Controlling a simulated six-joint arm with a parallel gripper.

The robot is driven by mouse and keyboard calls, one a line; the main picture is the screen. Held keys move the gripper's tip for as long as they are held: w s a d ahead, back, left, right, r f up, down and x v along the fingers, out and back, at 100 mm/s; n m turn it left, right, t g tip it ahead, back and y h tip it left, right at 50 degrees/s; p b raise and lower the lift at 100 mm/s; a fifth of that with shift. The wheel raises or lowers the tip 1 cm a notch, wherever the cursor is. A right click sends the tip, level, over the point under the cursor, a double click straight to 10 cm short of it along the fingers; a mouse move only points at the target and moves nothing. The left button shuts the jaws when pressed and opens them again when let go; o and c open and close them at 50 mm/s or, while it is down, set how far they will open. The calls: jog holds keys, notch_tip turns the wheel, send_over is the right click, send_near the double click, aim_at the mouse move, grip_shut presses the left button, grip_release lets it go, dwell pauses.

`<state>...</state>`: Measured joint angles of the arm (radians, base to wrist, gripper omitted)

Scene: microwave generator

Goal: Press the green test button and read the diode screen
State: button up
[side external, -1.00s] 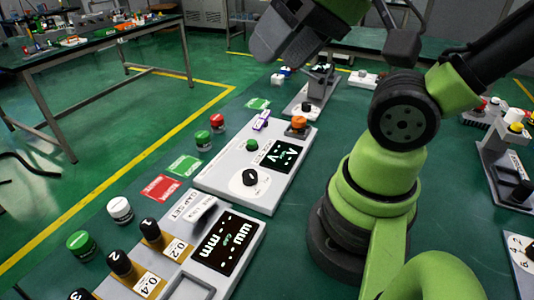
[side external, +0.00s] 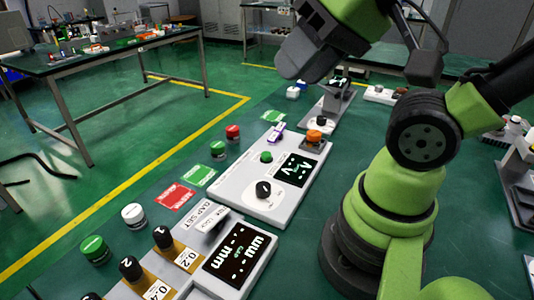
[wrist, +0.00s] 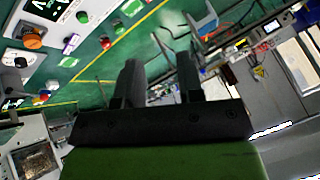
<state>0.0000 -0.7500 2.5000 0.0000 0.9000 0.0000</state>
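The green test button (side external: 266,157) sits on a white panel (side external: 236,187), between a black knob (side external: 264,189) and an orange knob (side external: 314,136). The dark diode screen (side external: 296,170) on this panel shows pale V-like marks, turned in the picture and too small to read surely. My gripper (wrist: 160,70) is raised above and beyond the panel in the side view, well apart from the button. In the wrist view its two dark fingers stand apart with nothing between them. There the green button (wrist: 82,17) and part of the screen (wrist: 40,6) show at the top left.
A second panel with a lit screen (side external: 235,254) and black numbered knobs (side external: 162,237) lies in front. Red (side external: 232,132) and green (side external: 218,150) caps and a purple piece (side external: 277,130) stand near the test panel. Another device (side external: 331,104) stands behind it.

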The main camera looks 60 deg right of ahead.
grip_shut()
dwell(1.4)
